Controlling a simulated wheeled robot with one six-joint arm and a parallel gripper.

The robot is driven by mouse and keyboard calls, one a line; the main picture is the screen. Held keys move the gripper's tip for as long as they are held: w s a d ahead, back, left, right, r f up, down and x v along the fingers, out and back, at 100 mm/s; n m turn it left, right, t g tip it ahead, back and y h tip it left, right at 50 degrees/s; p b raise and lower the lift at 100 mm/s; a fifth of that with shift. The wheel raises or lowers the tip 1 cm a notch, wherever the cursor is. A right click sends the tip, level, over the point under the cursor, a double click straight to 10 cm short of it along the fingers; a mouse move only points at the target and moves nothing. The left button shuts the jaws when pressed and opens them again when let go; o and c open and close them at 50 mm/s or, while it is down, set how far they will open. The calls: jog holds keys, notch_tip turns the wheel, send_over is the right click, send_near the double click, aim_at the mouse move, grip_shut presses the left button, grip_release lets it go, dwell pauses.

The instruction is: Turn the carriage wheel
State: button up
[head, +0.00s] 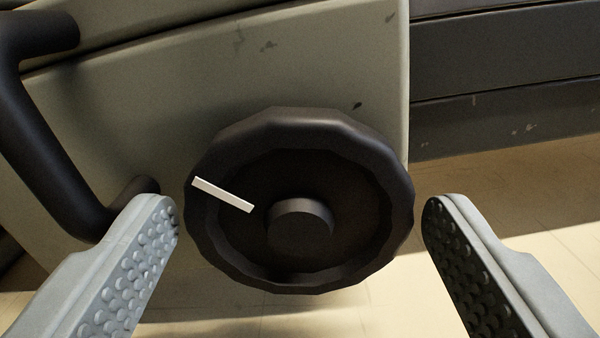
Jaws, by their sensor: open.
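The carriage wheel (300,128) is a dark round handwheel with a faceted rim, a recessed face and a round central hub (300,228). A white index mark (222,194) lies on its face, pointing to the upper left from near the hub. My gripper (302,212) is open, with one grey studded finger on each side of the wheel in the picture. I see a gap between each fingertip and the rim, and nothing is held. How far the fingertips are from the wheel in depth is hard to tell.
A grey-green panel (290,60) stands behind the wheel. A dark bar handle (48,140) sticks out at the left, close to the left finger. Dark grey panels (500,55) are at the upper right. A pale tiled floor (520,190) shows below.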

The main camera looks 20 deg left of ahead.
jog(key=shift+w+a, duration=0.15)
jog(key=shift+w, duration=0.2)
jog(key=shift+c, duration=0.3)
jog(key=c, duration=0.6)
jog(key=shift+c, duration=0.2)
jog(key=shift+n, duration=0.3)
jog(key=n, duration=0.5)
jog(key=shift+s+a, duration=0.1)
jog(key=shift+a, duration=0.05)
jog(key=shift+o, duration=0.6)
jog(key=shift+n, duration=0.9)
jog(key=shift+o, duration=0.3)
